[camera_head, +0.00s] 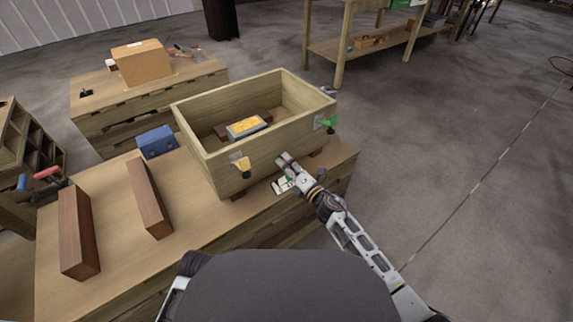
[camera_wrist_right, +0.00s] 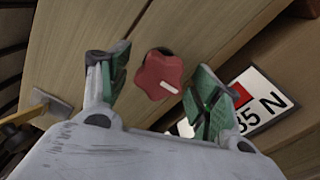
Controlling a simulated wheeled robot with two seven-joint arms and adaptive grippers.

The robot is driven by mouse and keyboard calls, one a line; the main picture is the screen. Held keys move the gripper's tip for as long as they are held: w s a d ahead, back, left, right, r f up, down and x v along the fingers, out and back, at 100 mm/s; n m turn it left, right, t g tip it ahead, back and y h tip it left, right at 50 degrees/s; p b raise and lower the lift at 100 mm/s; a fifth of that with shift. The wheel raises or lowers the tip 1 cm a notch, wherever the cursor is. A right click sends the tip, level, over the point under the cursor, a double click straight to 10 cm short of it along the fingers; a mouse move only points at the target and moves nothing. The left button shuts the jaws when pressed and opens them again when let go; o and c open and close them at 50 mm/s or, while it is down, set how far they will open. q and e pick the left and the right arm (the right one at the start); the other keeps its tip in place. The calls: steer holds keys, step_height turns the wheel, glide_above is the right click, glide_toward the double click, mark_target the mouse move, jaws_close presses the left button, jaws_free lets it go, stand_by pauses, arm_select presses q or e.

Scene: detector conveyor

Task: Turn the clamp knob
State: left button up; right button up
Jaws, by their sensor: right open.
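The clamp knob (camera_wrist_right: 160,75) is red and lobed with a white mark, on a wooden face in the right wrist view. My right gripper (camera_wrist_right: 157,80) is open, with one green-padded finger on each side of the knob and gaps between. In the head view my right gripper (camera_head: 284,171) is at the front side of a wooden box (camera_head: 225,167); the knob is not discernible there. My left gripper is not in view.
A yellow clamp (camera_head: 243,166) and a green clamp (camera_head: 327,123) sit on the box. A printed label (camera_wrist_right: 257,100) is beside the right finger. A blue box (camera_head: 156,142) and two wooden bars (camera_head: 150,198) lie on the bench to the left.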

steer(key=v, duration=1.1)
stand_by(0.3)
stand_by(1.0)
step_height(320, 180, down, 4)
steer(key=s+d+n+b, duration=0.1)
steer(key=n+b, duration=0.1)
steer(key=b, duration=0.3)
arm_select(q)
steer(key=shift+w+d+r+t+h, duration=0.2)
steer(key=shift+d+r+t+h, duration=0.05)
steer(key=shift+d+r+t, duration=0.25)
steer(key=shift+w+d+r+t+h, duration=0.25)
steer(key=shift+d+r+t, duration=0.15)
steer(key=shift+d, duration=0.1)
arm_select(e)
steer(key=shift+s+d+r+n, duration=0.1)
steer(key=shift+r+n, duration=0.6)
steer(key=shift+n, duration=1.35)
steer(key=shift+r+n, duration=0.75)
steer(key=shift+n, duration=1.35)
steer(key=shift+s+r+n, duration=0.1)
steer(key=shift+r+n, duration=0.6)
steer(key=shift+n, duration=1.35)
steer(key=shift+w, duration=0.15)
